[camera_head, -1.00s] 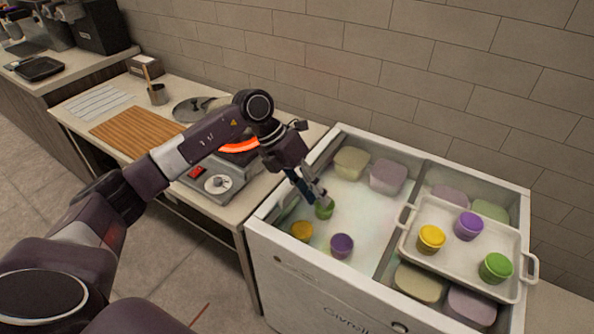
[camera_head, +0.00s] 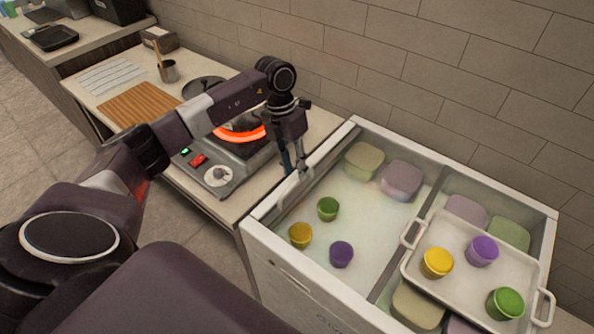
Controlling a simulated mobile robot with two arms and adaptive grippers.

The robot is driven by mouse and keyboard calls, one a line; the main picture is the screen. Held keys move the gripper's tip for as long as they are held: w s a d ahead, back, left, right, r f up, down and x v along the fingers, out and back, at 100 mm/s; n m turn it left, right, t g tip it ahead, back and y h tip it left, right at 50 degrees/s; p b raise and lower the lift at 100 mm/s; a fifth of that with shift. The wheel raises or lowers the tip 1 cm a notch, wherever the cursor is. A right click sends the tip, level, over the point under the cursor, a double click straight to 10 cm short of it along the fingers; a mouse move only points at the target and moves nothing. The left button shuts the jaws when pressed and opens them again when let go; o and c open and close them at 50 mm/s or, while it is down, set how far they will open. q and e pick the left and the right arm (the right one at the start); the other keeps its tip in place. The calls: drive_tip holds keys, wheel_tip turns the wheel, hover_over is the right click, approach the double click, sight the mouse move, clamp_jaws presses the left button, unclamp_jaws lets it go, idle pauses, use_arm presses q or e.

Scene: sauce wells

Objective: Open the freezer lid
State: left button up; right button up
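The white chest freezer (camera_head: 262,243) stands at the right, and I see into its left and right halves. I cannot tell whether a clear lid lies over the left half. Inside the left half are a green cup (camera_head: 327,209), a yellow cup (camera_head: 300,235) and a purple cup (camera_head: 341,254). My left gripper (camera_head: 297,172) points down at the freezer's left rim, left of the green cup. Its fingertips overlap the rim in the picture; contact and finger spread are unclear. I see no cup in it. My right gripper is out of view.
A white tray (camera_head: 420,262) with yellow, purple and green cups rests on the freezer's right half. A burner (camera_head: 233,165) with a glowing ring stands on the counter left of the freezer. A brick wall rises behind.

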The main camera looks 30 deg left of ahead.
use_arm(q)
drive_tip(key=shift+w+d+f, duration=0.15)
drive_tip(key=shift+d+f, duration=0.05)
drive_tip(key=shift+f, duration=1.15)
drive_tip(key=c, duration=0.7)
clamp_jaws()
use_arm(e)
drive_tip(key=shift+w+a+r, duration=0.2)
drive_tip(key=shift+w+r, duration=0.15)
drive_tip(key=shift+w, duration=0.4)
